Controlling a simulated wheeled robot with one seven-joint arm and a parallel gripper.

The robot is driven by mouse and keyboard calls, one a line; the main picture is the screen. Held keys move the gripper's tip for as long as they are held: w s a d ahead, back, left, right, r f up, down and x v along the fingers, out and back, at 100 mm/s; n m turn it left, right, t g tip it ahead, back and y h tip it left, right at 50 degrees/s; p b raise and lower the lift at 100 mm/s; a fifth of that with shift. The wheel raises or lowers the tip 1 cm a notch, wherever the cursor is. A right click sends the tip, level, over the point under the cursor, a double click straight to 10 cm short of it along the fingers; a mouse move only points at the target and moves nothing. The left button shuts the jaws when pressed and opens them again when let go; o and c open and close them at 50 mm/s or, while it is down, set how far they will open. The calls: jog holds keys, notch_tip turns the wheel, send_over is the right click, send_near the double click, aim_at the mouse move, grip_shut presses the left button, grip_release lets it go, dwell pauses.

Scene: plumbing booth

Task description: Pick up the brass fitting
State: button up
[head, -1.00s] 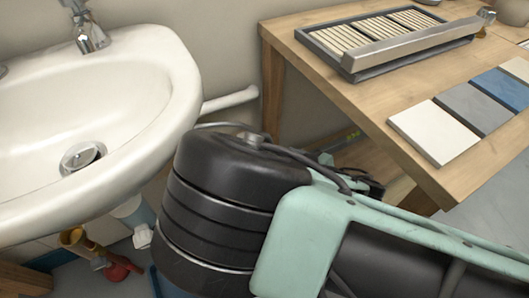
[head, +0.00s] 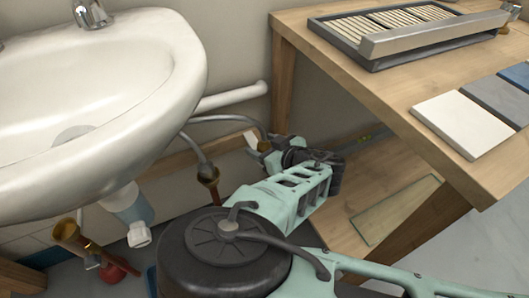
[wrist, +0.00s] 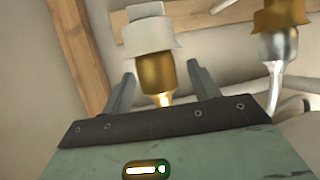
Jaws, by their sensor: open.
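A brass fitting (wrist: 153,72) with a white collar shows in the wrist view between the two fingers of my gripper (wrist: 161,66). The fingers are open, one on each side of it, with visible gaps; I cannot tell how far it lies in depth. In the head view my gripper (head: 268,149) is low by the wall, between the sink and the table. A white piece (head: 252,140) with a bit of brass shows at its tip; my gripper hides most of this. A second brass end (wrist: 280,14) on a metal hose shows at upper right in the wrist view.
The sink (head: 165,75) overhangs on the left and the wooden table (head: 395,95) on the right. A hose with a brass end (head: 207,173) hangs left of my gripper. A brass pipe piece (head: 72,238) and a red part (head: 112,272) are at lower left.

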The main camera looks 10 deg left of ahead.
jog(key=shift+c, duration=0.3)
jog(key=c, duration=1.1)
jog(key=shift+r, duration=0.15)
